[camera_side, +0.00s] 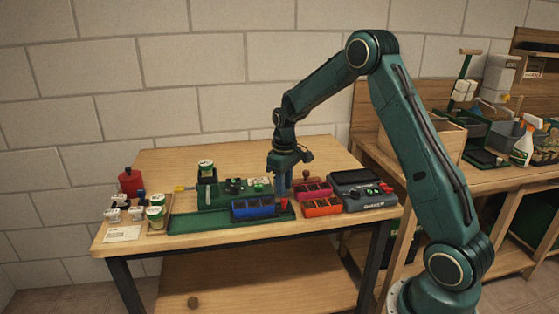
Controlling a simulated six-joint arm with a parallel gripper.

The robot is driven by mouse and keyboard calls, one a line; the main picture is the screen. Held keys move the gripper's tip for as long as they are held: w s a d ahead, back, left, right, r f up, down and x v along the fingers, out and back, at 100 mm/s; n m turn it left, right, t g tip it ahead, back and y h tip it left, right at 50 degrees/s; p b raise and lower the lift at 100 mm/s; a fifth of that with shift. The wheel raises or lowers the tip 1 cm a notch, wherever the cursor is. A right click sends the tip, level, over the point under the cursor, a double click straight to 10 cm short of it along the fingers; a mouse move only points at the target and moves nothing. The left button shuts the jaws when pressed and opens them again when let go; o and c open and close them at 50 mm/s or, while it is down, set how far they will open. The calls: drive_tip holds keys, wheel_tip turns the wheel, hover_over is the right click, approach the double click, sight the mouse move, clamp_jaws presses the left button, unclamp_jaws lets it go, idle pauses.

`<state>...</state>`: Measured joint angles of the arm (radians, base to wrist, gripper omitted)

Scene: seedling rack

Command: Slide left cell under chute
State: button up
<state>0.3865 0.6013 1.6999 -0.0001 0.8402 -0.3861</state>
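A blue tray (254,209) with several cells stands on a long green track (190,222) along the front of the table. Its left cell (239,210) is at its left end. A green machine (215,195) stands behind the track, with a white-and-green can (206,166) on an upright at its left. That upright may be the chute; I cannot tell for sure. My gripper (282,192) points down at the right end of the blue tray, close to a small red knob (284,203). The fingers are too small to tell whether they are open or touch anything.
A red tray (312,190) and an orange tray (321,206) sit just right of my gripper. A dark grey device (363,190) stands beyond them. Small pots (156,215), a red canister (131,182) and a paper card (122,234) crowd the left end. The back of the table is clear.

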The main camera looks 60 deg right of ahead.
sight(284, 199)
drive_tip(key=shift+f, duration=2.05)
drive_tip(key=shift+c, duration=0.4)
clamp_jaws()
